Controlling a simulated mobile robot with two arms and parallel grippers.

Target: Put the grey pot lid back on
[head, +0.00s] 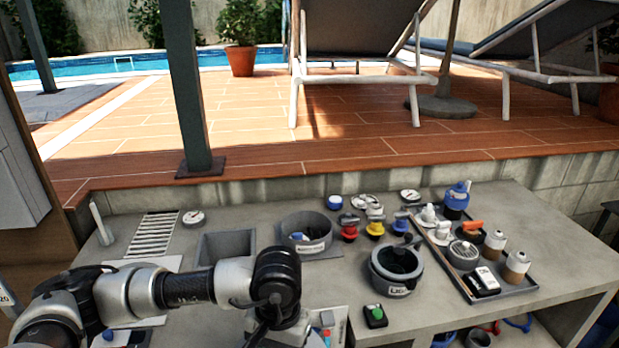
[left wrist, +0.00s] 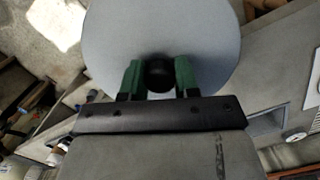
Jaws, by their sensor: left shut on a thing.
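My left gripper (left wrist: 158,78) is shut on the black knob (left wrist: 157,73) of the grey lid, one green finger on each side. The lid (left wrist: 205,35) is a wide, flat, pale grey disc filling the upper middle of the left wrist view. In the head view the gripper and lid are mostly hidden by or below my left arm's end. A grey open pot (head: 395,285) with a dark inside and a label stands right of the arm, uncovered. My right gripper is in neither view.
A round grey container (head: 307,247) with a label holds small things behind the arm. A square grey bin (head: 226,246) is beside it. Red and yellow valves (head: 349,228) stand behind the pot. A tray (head: 519,290) with bottles is at right. A green-button box (head: 375,315) sits in front.

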